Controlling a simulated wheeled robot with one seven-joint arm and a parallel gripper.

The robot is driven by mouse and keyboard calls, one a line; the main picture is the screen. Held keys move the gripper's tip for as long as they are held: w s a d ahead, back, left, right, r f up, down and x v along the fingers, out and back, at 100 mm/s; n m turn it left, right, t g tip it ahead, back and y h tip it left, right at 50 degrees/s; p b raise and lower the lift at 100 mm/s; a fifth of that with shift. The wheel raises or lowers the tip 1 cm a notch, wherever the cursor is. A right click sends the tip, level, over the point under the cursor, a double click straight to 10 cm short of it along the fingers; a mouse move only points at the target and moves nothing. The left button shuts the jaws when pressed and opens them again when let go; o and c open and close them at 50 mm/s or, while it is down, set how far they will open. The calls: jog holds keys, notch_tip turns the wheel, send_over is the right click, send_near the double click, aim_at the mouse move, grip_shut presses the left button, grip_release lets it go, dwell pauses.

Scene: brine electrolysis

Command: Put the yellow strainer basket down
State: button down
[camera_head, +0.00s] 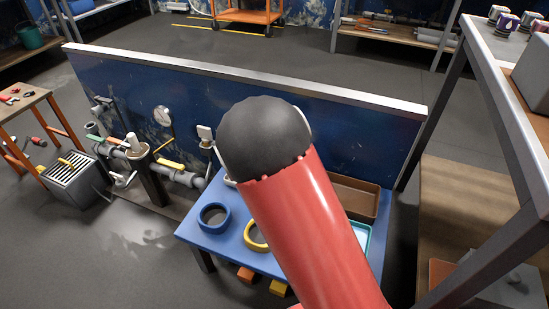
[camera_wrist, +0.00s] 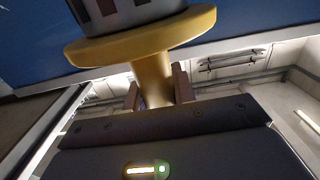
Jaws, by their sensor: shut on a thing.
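The yellow strainer basket (camera_wrist: 140,46) shows in the wrist view, with a wide yellow rim, a yellow stem and a grey slotted body cut off at the top edge. My gripper (camera_wrist: 156,90) is shut on the yellow stem, one finger on each side. In the head view my red and black arm hides the gripper and the basket. A blue table (camera_head: 197,238) carries a blue ring (camera_head: 213,217) and a yellow ring (camera_head: 254,236), the latter partly covered by my arm. I cannot tell how far the basket is from the table.
A brown tray (camera_head: 356,196) and a teal-edged tray (camera_head: 367,238) are on the table's right. A low blue wall (camera_head: 240,95) stands behind, with pipes and a gauge (camera_head: 162,116) at left. A tall grey-framed rack (camera_head: 505,110) stands at right.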

notch_tip(320, 180, down, 15)
jog(key=shift+r+b, duration=0.15)
jog(key=shift+b, duration=0.4)
jog(key=shift+f+b, duration=0.25)
jog(key=shift+b, duration=0.05)
jog(key=c, duration=1.1)
grip_release()
jog(key=shift+r, duration=0.1)
jog(key=shift+c, duration=0.2)
